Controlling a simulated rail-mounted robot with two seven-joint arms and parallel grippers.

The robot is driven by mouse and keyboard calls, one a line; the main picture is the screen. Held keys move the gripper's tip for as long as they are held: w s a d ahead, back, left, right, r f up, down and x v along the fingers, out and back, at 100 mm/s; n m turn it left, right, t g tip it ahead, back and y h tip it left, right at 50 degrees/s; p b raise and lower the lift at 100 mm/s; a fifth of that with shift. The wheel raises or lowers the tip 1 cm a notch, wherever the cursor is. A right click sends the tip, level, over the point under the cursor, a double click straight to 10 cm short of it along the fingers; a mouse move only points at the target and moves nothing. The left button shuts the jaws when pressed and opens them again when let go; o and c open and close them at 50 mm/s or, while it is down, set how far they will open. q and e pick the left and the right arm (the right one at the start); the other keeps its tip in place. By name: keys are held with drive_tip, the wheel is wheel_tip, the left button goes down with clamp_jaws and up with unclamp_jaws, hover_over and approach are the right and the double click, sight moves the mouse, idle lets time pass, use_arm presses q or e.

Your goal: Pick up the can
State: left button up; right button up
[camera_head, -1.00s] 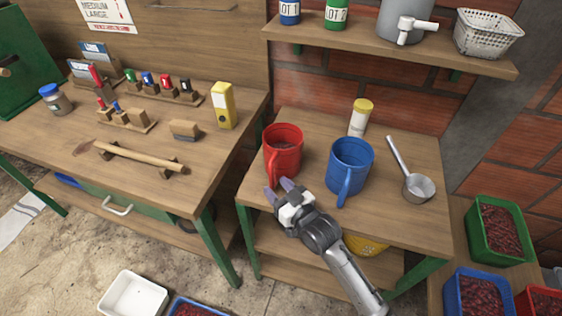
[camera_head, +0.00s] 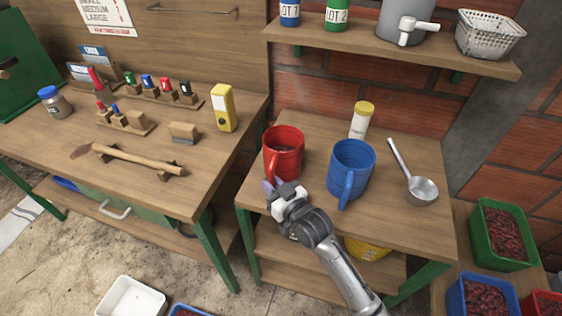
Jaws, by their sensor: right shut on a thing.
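A red can (camera_head: 284,153) with a side handle and dark contents stands upright near the front left of the small wooden table. My right gripper (camera_head: 272,187) is at its front and is shut on the handle's lower part. The fingertips are partly hidden by the gripper body. The can looks to be still on the tabletop. A blue can (camera_head: 350,168) with a handle stands just to its right, close to my right wrist. My left gripper is not in view.
A metal scoop (camera_head: 420,190) and a yellow-capped jar (camera_head: 361,120) share the tabletop (camera_head: 315,128). A shelf (camera_head: 400,50) with tins overhangs behind. The workbench (camera_head: 60,130) at left holds stamps, a wooden-handled tool and a yellow device.

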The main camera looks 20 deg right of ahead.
drive_tip(key=shift+r, duration=0.1)
clamp_jaws()
drive_tip(key=shift+s+a+r+p, duration=0.15)
drive_tip(key=shift+s+r+p, duration=0.1)
drive_tip(key=shift+r+p, duration=0.1)
drive_tip(key=s+a+r+p, duration=0.5)
drive_tip(key=s+a+r, duration=0.2)
drive_tip(key=s+a, duration=0.15)
drive_tip(key=s+d+r+m+h, duration=0.3)
drive_tip(key=d+r, duration=0.3)
drive_tip(key=d, duration=0.5)
drive_tip(key=shift+d+r+t+h, duration=0.15)
drive_tip(key=shift+r+t+h, duration=0.2)
drive_tip(key=shift+h, duration=0.35)
drive_tip(key=shift+r, duration=0.1)
